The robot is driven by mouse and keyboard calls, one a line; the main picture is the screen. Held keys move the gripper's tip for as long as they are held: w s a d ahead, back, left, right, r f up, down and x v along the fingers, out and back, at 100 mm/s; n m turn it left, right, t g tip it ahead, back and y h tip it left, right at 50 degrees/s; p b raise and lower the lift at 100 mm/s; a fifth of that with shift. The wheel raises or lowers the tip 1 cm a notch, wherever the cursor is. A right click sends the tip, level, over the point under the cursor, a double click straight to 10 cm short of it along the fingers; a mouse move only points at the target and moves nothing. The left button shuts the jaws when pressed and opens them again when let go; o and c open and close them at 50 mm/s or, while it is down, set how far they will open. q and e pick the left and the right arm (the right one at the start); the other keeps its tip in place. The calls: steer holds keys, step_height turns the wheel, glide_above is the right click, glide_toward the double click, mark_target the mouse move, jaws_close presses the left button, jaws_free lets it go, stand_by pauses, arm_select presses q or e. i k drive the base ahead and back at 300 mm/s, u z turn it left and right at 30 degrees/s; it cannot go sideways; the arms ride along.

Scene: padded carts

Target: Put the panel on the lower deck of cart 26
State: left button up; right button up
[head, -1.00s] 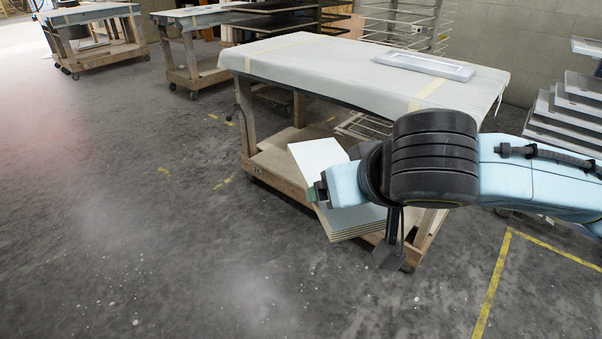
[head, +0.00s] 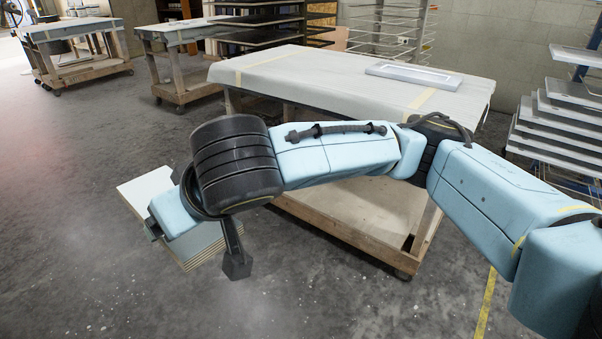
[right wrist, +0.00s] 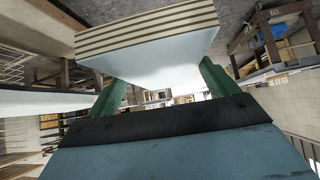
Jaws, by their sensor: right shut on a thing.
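The panel (head: 146,188) is a pale slab with a layered edge, in the air left of the near cart and apart from it. My right gripper (right wrist: 163,88) is shut on it, with a green finger at each side in the right wrist view. In the head view my right arm hides part of the panel and most of the gripper. The near cart has a grey padded top (head: 300,75) and a wooden lower deck (head: 365,210). The visible part of that deck is bare; my arm hides its left part and any number there. My left gripper is not in view.
A white framed piece (head: 413,75) lies on the near cart's top. Two more padded carts stand at the back left (head: 70,35) (head: 180,45). Racks stand behind, and a rack of stacked panels (head: 560,125) is at the right. The floor at front left is clear.

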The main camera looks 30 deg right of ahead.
mark_target(340, 189)
steer(key=z, duration=0.2)
steer(key=i, duration=0.95)
steer(key=z, duration=0.7)
